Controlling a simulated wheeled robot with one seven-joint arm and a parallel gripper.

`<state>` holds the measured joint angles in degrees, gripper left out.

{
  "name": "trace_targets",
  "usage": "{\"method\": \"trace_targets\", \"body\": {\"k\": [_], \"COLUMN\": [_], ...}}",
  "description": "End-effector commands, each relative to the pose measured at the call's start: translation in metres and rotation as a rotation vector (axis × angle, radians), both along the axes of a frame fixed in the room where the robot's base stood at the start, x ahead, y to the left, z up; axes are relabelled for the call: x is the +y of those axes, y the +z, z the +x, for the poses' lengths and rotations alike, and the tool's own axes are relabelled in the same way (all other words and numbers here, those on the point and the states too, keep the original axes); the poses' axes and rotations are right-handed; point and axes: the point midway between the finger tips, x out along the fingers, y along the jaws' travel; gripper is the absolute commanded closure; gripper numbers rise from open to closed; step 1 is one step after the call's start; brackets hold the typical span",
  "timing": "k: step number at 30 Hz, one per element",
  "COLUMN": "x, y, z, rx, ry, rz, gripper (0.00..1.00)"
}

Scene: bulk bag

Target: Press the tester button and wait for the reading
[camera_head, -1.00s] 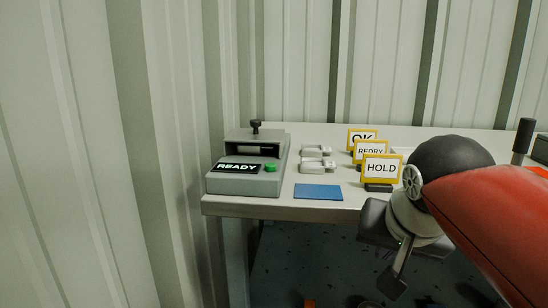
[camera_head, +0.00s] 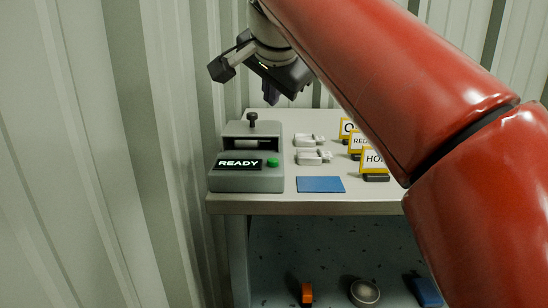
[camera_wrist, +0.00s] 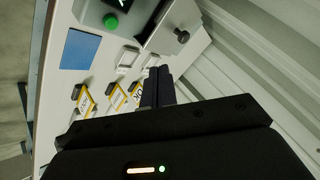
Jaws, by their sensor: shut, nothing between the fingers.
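The grey tester (camera_head: 247,180) stands at the left end of the bench, its display (camera_head: 240,164) reading READY. The green button (camera_head: 272,163) is on its front panel, right of the display. In the wrist view the green button (camera_wrist: 111,21) is at the top, with part of the tester (camera_wrist: 150,20) beside it. My gripper (camera_head: 271,98) is above and behind the tester, well apart from the button. Its fingers are shut and empty; they also show in the wrist view (camera_wrist: 157,72).
A blue mat (camera_head: 320,184) lies right of the tester, with two pale clip-like items (camera_head: 313,157) behind it. Yellow-framed signs, including HOLD (camera_head: 374,161), stand further right, partly behind my arm. A black knob (camera_head: 252,119) rises from the tester. An orange item (camera_head: 307,293) lies below.

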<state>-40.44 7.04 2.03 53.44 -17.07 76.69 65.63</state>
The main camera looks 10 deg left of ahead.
Motion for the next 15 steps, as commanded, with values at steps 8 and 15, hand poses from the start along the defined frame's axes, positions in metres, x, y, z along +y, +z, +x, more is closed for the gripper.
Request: {"method": "trace_targets", "body": {"k": [8, 15], "x": [-0.001, -0.001], "y": [-0.002, -0.026], "z": [0.000, -0.001], "rx": [0.000, 0.000], "ry": [0.001, 0.001], "rz": [-0.001, -0.002], "gripper": [1.00, 1.00]}}
